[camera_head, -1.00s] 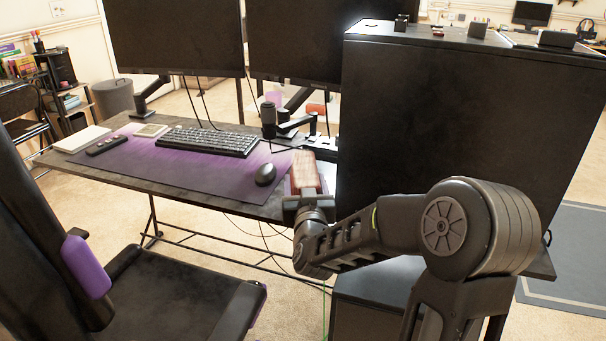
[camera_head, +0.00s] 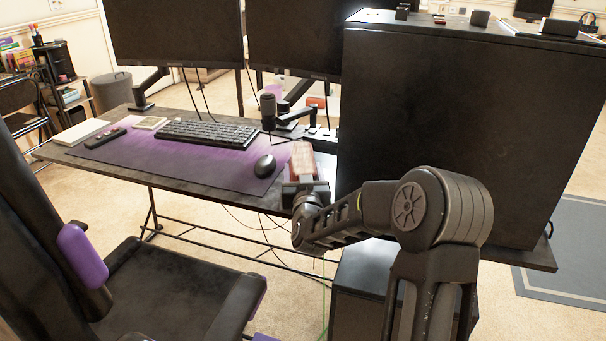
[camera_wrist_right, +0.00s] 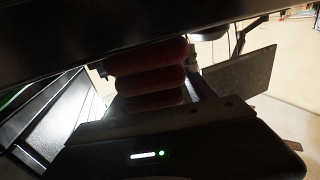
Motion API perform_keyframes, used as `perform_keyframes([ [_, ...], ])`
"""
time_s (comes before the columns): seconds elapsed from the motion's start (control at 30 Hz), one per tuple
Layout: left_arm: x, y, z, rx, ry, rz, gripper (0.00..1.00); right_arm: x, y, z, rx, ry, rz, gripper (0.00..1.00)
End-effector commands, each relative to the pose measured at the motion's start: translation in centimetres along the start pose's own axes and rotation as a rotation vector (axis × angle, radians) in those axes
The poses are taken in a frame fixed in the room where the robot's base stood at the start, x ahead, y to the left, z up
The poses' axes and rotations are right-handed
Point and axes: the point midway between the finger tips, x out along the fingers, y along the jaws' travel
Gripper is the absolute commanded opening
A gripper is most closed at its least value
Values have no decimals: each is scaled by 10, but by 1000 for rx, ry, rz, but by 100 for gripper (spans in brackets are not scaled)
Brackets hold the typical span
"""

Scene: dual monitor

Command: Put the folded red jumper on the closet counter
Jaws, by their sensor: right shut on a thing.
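The folded red jumper (camera_head: 303,160) shows as a small reddish block at the right end of the desk, beside the large black cabinet. In the right wrist view it shows as stacked dark red folds (camera_wrist_right: 150,75). My right gripper (camera_head: 304,186) is shut on the jumper; its fingertips are largely hidden in the head view. My left gripper is in neither view. The black cabinet (camera_head: 455,130) stands just right of the jumper, its top higher than my gripper. I cannot tell which surface is the closet counter.
The desk carries a purple mat (camera_head: 190,155), a keyboard (camera_head: 209,134), a mouse (camera_head: 264,166) and a microphone (camera_head: 268,110). Two monitors (camera_head: 293,40) hang over its back. A chair (camera_head: 180,290) stands in front. Several small objects sit on the cabinet top.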

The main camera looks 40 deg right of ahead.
Motion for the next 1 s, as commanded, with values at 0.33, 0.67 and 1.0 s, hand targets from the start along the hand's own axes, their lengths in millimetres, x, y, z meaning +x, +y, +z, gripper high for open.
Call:
perform_keyframes([
  [0.33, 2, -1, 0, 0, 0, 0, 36, 0, 0, 2, 0, 5, 1, 7],
  [0.67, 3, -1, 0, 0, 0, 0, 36, 0, 0, 3, 0, 2, 1, 84],
  [1.0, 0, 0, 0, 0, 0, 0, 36, 0, 0, 1, 0, 2, 1, 85],
])
